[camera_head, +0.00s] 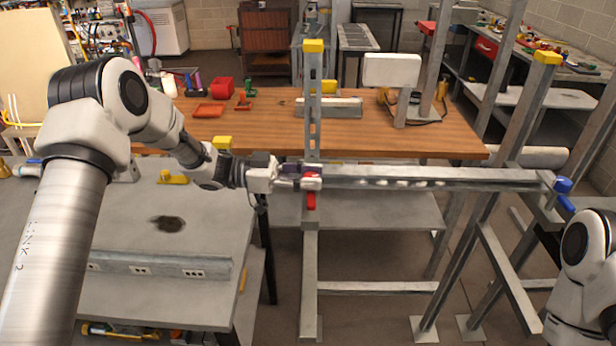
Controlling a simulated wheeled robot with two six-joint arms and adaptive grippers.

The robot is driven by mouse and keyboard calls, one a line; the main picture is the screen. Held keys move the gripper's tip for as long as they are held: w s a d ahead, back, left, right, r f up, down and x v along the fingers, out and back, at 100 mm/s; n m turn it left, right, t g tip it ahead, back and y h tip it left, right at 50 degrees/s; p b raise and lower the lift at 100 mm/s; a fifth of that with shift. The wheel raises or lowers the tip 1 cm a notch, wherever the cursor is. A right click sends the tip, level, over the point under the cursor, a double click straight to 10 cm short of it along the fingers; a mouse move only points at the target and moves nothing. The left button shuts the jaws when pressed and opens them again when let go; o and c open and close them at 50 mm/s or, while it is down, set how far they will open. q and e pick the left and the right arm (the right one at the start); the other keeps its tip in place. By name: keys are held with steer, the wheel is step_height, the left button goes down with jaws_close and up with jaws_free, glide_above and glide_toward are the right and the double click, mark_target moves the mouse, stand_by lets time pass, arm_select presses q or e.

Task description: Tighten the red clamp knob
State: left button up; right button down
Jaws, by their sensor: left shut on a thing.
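The red clamp knob (311,199) shows in the head view on the left upright of a grey metal frame (420,172), just under the left end of its horizontal rail. My left gripper (306,181) reaches in from the left and is shut at the clamp there, with its fingers over the clamp's upper part. The fingers hide part of the clamp, so the exact contact is hard to see. A blue knob (562,185) sits at the right end of the rail.
A wooden workbench (430,139) with red trays and small tools stands behind the frame. A grey table (130,215) lies under my left arm. Yellow-capped uprights (313,46) rise around the rail. Some floor below the rail is open.

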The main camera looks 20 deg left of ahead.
arm_select(q)
steer(key=shift+s+d+f+m+g, duration=0.1)
steer(key=shift+f+m+g, duration=0.2)
steer(key=shift+g, duration=0.1)
steer(key=o, duration=1)
steer(key=shift+o, duration=0.9)
steer(key=shift+d+r, duration=0.15)
steer(key=shift+a, duration=0.4)
steer(key=s+a, duration=0.1)
steer(key=a, duration=1)
steer(key=shift+s, duration=0.35)
